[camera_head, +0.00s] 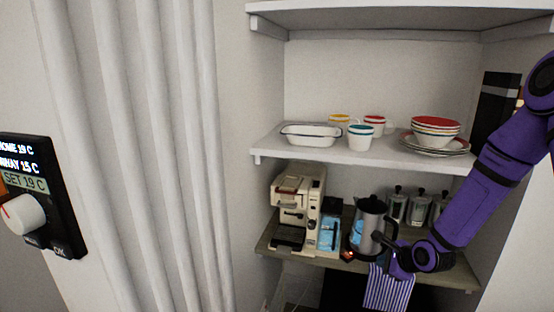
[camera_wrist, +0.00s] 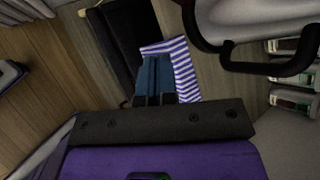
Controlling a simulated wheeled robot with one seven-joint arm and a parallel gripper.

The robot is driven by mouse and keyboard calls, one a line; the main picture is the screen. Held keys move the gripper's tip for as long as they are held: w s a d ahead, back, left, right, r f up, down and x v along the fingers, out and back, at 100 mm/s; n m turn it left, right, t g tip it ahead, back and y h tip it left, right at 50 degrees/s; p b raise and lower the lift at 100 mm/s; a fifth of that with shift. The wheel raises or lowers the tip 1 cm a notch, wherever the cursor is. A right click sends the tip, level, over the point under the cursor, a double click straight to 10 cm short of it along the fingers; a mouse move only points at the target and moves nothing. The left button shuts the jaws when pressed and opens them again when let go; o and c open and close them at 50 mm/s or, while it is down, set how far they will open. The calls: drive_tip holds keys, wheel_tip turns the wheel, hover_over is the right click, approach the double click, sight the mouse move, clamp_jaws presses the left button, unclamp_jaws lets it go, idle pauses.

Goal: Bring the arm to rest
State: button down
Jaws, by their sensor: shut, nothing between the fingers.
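My purple arm (camera_head: 482,185) comes in from the right, bent down toward the lower shelf. My gripper (camera_head: 382,240) is at the arm's end, beside the steel kettle (camera_head: 366,222) on that shelf. In the wrist view my gripper (camera_wrist: 155,75) is shut and empty, pointing over the blue-and-white striped cloth (camera_wrist: 182,62). The kettle's black handle (camera_wrist: 270,70) shows at upper right there, to the right of the fingers. I cannot tell whether the gripper touches the kettle or the cloth.
The lower shelf (camera_head: 340,262) also holds a cream coffee machine (camera_head: 297,205), a blue packet (camera_head: 329,232) and several glass jars (camera_head: 418,209). The upper shelf (camera_head: 385,158) above carries a white dish (camera_head: 311,136), cups and stacked bowls (camera_head: 435,128). A wall thermostat (camera_head: 45,195) is at left.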

drive_tip(key=s+d+r+n+g+h, duration=0.1)
drive_tip(key=s+r+n+h, duration=0.2)
drive_tip(key=r, duration=0.5)
drive_tip(key=s+r+n, duration=0.4)
drive_tip(key=r+n, duration=0.1)
drive_tip(key=r, duration=0.3)
drive_tip(key=s+d+r+n+g+h, duration=0.1)
drive_tip(key=s+r+n+h, duration=0.2)
drive_tip(key=r, duration=0.5)
drive_tip(key=s+a+r+n, duration=0.1)
drive_tip(key=s+r+n, duration=0.2)
drive_tip(key=s, duration=0.4)
drive_tip(key=s+a+r+n+y, duration=0.1)
drive_tip(key=s+r+n, duration=0.3)
drive_tip(key=s, duration=0.3)
drive_tip(key=s+a+r+n+g+y, duration=0.1)
drive_tip(key=s+r+n, duration=0.2)
drive_tip(key=s, duration=0.5)
drive_tip(key=shift+r+n, duration=0.4)
drive_tip(key=shift+r, duration=0.4)
